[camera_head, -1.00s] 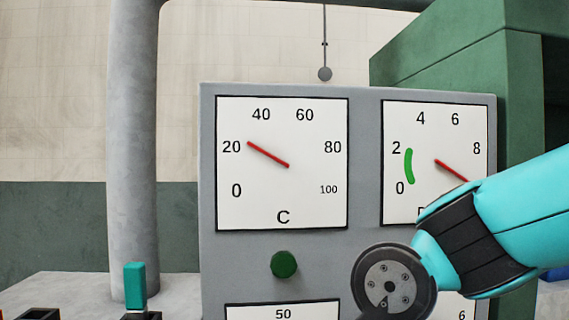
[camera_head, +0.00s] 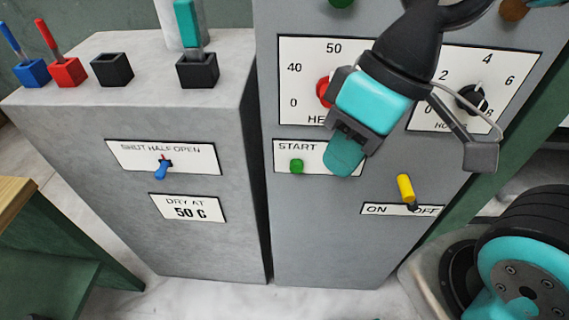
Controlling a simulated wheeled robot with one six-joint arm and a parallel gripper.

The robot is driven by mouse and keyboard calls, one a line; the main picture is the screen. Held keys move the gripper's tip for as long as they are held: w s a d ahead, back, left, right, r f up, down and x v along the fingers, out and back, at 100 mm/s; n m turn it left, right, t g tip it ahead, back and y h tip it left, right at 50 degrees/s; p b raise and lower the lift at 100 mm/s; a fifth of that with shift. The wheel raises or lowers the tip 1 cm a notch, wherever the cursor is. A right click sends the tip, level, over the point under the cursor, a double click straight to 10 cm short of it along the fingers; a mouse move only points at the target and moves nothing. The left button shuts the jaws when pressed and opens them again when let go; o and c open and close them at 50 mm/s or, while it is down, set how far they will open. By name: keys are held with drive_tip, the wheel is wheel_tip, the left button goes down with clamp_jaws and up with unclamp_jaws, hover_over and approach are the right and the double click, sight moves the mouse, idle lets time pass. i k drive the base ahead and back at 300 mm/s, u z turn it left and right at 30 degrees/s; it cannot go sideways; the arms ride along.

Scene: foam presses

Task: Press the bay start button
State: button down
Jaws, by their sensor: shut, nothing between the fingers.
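The green start button (camera_head: 296,166) sits on a white plate marked START (camera_head: 283,147) on the front of the grey panel (camera_head: 325,230). My gripper (camera_head: 343,158) is shut and empty. It shows in front of the panel, just right of the button, and covers the right part of the START plate. The button itself is uncovered. I cannot tell how far the fingertips stand off the panel.
A red knob (camera_head: 323,92) is partly hidden behind my gripper. A black dial (camera_head: 473,99) is to the right, and a yellow ON/OFF switch (camera_head: 405,188) is below. A grey cabinet (camera_head: 100,190) with a blue lever (camera_head: 162,169) and coloured handles stands left.

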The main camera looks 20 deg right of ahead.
sight(296, 165)
drive_tip(key=u, duration=1.25)
drive_tip(key=k, duration=0.7)
drive_tip(key=z, duration=1.3)
